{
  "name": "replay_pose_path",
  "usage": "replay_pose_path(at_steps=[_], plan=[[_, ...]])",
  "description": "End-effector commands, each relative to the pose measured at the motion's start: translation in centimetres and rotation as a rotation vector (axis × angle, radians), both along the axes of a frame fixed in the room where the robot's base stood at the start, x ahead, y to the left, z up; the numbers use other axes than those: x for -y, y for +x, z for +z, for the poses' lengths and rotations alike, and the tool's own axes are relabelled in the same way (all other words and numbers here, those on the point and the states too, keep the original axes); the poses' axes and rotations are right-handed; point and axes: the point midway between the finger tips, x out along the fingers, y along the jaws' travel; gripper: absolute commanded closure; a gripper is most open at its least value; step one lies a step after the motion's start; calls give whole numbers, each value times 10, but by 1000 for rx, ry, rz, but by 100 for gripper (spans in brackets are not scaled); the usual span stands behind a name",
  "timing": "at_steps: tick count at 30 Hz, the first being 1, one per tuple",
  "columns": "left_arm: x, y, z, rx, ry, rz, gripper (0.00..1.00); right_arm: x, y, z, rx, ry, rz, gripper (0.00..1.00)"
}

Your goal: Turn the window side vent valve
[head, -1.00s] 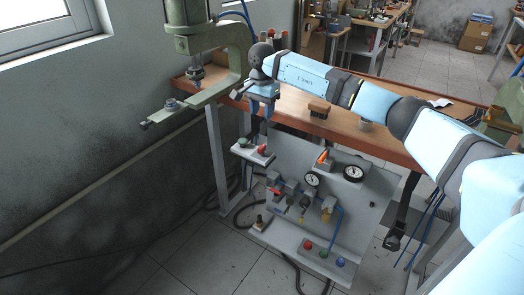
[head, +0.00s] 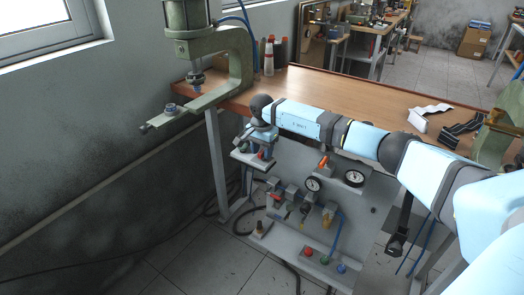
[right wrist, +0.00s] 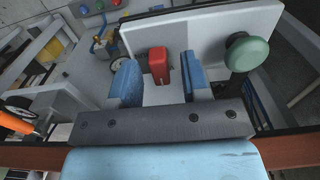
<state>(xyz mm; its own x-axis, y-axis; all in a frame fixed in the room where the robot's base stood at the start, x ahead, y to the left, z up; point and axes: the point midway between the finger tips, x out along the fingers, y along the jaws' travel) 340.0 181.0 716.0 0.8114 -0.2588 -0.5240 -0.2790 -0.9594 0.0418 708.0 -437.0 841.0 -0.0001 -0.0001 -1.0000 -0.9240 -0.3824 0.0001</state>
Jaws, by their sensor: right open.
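A small white bracket (head: 243,157) at the window side of the pneumatic panel carries a red handle (right wrist: 158,65) and a green knob (right wrist: 245,50). My right gripper (right wrist: 159,82) is open, its blue fingers on either side of the red handle in the right wrist view. I cannot tell whether they touch it. In the head view my right gripper (head: 258,146) is at the bracket and partly hides both knobs. The grey panel (head: 372,210) holds gauges, valves and an orange lever (head: 324,161). No label shows which part is the vent valve. My left gripper is not in view.
The wooden bench (head: 350,88) is behind and above the panel, with its front edge close to my right arm. A green press (head: 235,60) stands at its left end. Red, green and blue buttons (head: 325,259) sit low on the panel.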

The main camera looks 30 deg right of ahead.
Motion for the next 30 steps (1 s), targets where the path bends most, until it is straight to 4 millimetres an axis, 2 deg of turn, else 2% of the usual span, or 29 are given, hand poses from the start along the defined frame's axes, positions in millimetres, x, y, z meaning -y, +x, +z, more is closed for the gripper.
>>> replay_pose_path(at_steps=[6,12,23,30], plan=[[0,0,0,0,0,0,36,0,0,0,0,0,0,57],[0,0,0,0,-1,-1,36,0,0,0,0,0,0,100],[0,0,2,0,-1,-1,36,0,0,0,0,0,-38,100],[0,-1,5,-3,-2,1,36,0,0,1,0,-1,-175,100]])
